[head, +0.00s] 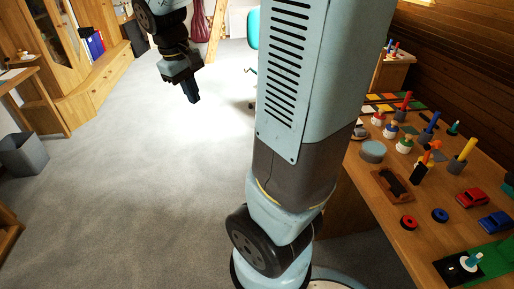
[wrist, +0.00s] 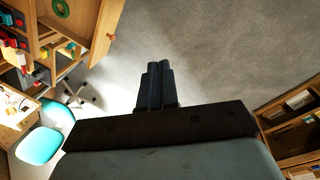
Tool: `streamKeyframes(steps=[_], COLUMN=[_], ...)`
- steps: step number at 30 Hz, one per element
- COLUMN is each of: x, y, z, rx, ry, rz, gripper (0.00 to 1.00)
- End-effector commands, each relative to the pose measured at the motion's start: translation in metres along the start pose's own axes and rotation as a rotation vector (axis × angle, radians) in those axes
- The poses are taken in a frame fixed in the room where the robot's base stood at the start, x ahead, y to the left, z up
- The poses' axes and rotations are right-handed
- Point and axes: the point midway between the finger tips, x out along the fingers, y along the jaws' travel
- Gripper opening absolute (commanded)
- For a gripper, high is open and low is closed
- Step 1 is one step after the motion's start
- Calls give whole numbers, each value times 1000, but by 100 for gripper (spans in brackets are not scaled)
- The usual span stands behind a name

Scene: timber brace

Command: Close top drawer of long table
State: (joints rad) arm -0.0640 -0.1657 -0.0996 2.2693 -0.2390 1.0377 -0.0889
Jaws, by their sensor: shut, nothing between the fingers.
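In the head view the long table (head: 368,205) stands on the right, its top crowded with small things. My arm hides part of its near side, and no drawer shows there. In the wrist view a wooden drawer (wrist: 107,20) with a round knob (wrist: 110,37) appears pulled out at the upper left, with a green ring (wrist: 62,8) inside it. I cannot tell for sure that it is the table's top drawer. My gripper (head: 193,98) is shut and empty over the carpet, left of the table. It also shows in the wrist view (wrist: 157,68), apart from the drawer and knob.
A teal chair (wrist: 40,145) stands at the lower left of the wrist view; part of it shows behind my arm in the head view (head: 254,35). A wooden cabinet (head: 75,85) and a grey bin (head: 24,153) stand on the left. The carpet between is clear.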

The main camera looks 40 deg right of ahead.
Motion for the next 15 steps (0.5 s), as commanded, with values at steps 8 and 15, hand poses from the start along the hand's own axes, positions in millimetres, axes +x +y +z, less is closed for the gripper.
streamKeyframes(steps=[8,15], x=[52,102], y=[25,44], z=[-40,-69], rx=[-92,-178], ry=[-197,-364], rz=[60,116], gripper=[0,0])
